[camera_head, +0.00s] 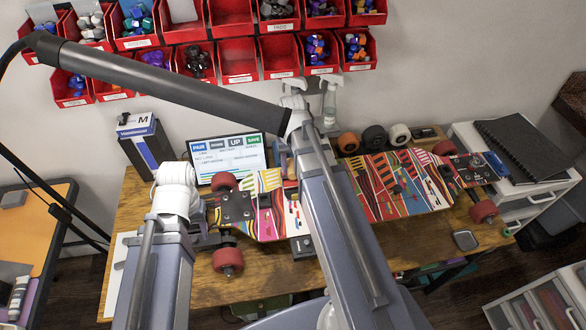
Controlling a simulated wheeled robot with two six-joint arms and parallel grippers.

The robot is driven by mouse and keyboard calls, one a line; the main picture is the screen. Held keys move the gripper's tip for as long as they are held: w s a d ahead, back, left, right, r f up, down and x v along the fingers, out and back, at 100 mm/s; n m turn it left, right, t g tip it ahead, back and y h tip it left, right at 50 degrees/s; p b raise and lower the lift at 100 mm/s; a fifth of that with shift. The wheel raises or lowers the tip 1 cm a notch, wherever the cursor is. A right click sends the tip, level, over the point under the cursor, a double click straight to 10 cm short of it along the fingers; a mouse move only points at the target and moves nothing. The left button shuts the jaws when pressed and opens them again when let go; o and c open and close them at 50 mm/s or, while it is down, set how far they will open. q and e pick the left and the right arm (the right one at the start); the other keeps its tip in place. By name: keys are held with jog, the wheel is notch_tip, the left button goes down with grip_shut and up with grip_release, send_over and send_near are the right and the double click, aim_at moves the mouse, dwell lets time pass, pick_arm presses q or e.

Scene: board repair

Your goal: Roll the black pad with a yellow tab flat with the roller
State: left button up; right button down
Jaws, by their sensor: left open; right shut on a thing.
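The skateboard deck (385,190) lies across the bench with a colourful striped face up. A dark baseplate (237,207) with bolts sits at its left end. I cannot clearly pick out the black pad with a yellow tab; a small dark patch (264,201) on the deck's left part is too small to identify. The roller is not recognisable. My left gripper (208,222) shows partly as grey parts beside the deck's left end, open. My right arm crosses over the middle of the deck, hiding part of it. My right gripper is hidden behind that arm.
Red wheels (227,257) stick out at the deck's ends. A screen (228,157), a blue-and-white box (140,140) and spare wheels (374,137) stand along the back. A small grey tin (465,240) lies at the front right. Red bins (238,60) hang on the wall.

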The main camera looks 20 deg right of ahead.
jog(key=shift+w+d, duration=0.1)
jog(key=shift+w, duration=0.45)
jog(key=shift+w+d, duration=0.15)
jog(key=shift+w, duration=0.35)
jog(key=shift+w+d, duration=0.15)
jog(key=shift+w, duration=0.35)
jog(key=shift+s, duration=0.1)
jog(key=shift+s+a, duration=0.15)
jog(key=shift+s, duration=0.45)
jog(key=shift+s+a, duration=0.15)
jog(key=shift+s, duration=0.55)
jog(key=shift+s+a+f, duration=0.1)
jog(key=shift+s+a, duration=0.1)
jog(key=shift+s, duration=0.4)
jog(key=shift+s+a, duration=0.15)
jog(key=shift+s, duration=0.4)
